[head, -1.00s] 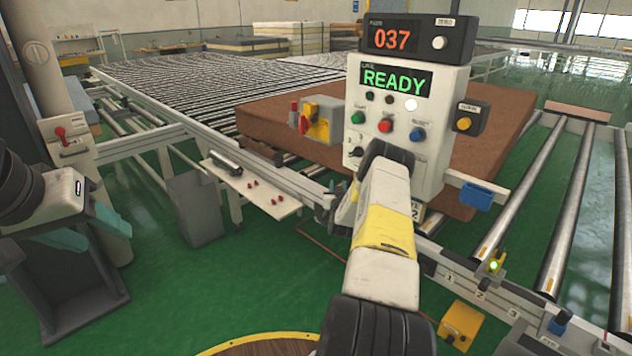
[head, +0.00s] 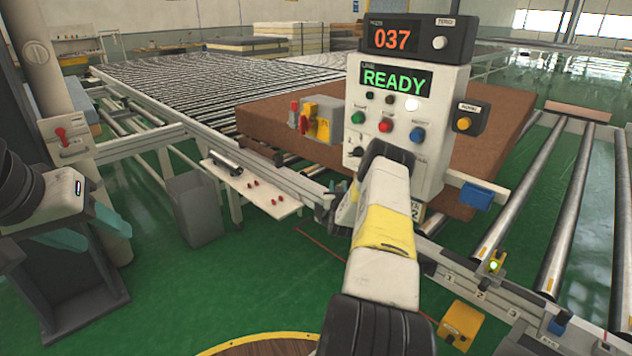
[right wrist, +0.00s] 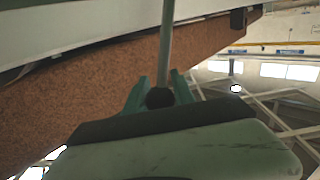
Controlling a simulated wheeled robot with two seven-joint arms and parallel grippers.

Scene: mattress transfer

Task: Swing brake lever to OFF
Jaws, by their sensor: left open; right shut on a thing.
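In the right wrist view my right gripper (right wrist: 159,92) is shut on the black ball knob of a lever, with a teal finger on each side. The lever's thin greenish rod (right wrist: 167,45) runs from the knob to the top of the picture. In the head view my right arm covers this gripper and the held knob. No ON or OFF mark for the lever is readable. My left gripper (head: 87,230) is open and empty at the far left, pointing down, apart from the equipment.
A control panel (head: 433,137) showing READY stands behind my right arm, with a 037 display above. A brown mattress (head: 270,112) lies behind it on the conveyor. A yellow-and-grey box (head: 325,118) sits left of the panel. Bare rollers (head: 567,200) are at right; green floor lies open at left-centre.

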